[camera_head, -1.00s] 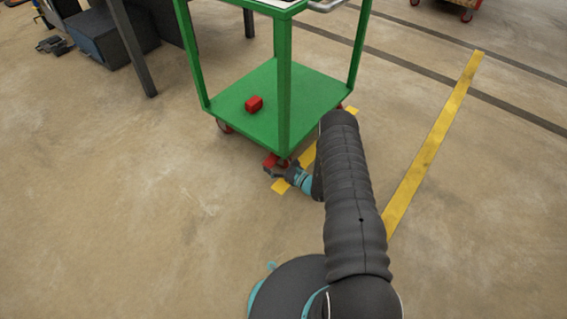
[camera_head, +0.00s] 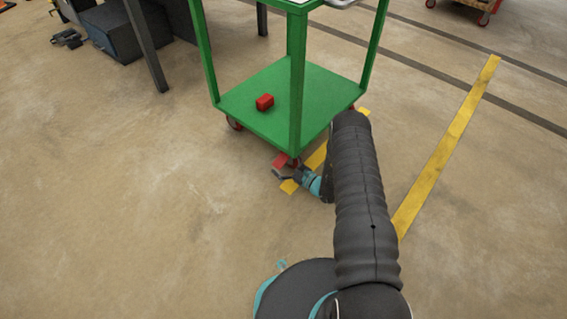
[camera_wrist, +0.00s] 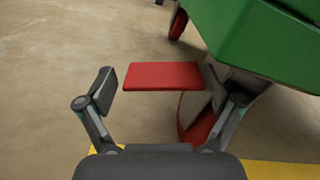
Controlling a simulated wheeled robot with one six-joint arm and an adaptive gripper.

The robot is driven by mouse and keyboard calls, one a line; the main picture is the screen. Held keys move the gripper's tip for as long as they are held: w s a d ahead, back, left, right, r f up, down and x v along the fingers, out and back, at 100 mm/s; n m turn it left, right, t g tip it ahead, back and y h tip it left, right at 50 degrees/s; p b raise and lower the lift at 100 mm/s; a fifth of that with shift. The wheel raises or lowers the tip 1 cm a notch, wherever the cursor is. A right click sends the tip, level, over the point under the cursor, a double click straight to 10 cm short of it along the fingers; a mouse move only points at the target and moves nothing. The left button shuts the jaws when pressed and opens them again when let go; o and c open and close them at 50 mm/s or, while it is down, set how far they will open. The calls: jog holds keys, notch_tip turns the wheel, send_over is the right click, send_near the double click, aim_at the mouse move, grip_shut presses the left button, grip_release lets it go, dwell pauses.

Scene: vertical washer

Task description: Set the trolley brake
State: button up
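The green trolley (camera_head: 262,128) stands on the floor in the head view. At its near corner a red brake pedal (camera_head: 281,160) sticks out by the caster. In the wrist view the flat red pedal (camera_wrist: 163,76) lies between my fingertips, with the red caster wheel (camera_wrist: 197,128) behind and below it. My gripper (camera_wrist: 160,86) is open. The left finger is apart from the pedal; the right finger is close to its right end, and I cannot tell if it touches. In the head view my gripper (camera_head: 284,172) is low at that corner, partly hidden.
Yellow floor tape (camera_head: 445,145) runs to the right. A dark table leg (camera_head: 146,45) and dark boxes (camera_head: 112,28) stand at the back left.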

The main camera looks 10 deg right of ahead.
jog(key=shift+d, duration=0.3)
jog(key=shift+s+d, duration=0.1)
jog(key=shift+s, duration=0.05)
jog(key=v, duration=1.1)
jog(key=shift+s+d, duration=0.1)
jog(key=shift+s, duration=0.2)
